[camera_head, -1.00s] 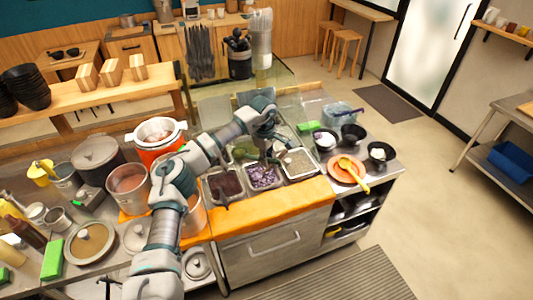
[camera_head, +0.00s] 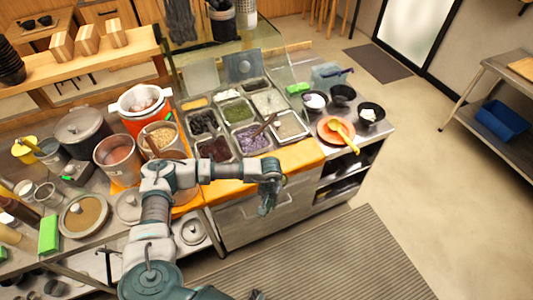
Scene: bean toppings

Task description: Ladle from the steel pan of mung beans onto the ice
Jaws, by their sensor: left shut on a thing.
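The steel pan of mung beans (camera_head: 239,112), with green contents, sits among other pans in the counter. My left gripper (camera_head: 267,208) hangs in front of the counter, below the orange cloth and clear of the pans. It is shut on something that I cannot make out. A brown ladle handle (camera_head: 265,125) slants across the pan of purple beans (camera_head: 254,141). A black bowl (camera_head: 372,113) with white ice-like contents stands at the right of the counter, and a second one (camera_head: 315,102) stands further left. My right gripper cannot be made out.
An orange cloth (camera_head: 300,157) covers the counter's front edge. A red pot (camera_head: 143,104) stands left of the pans.

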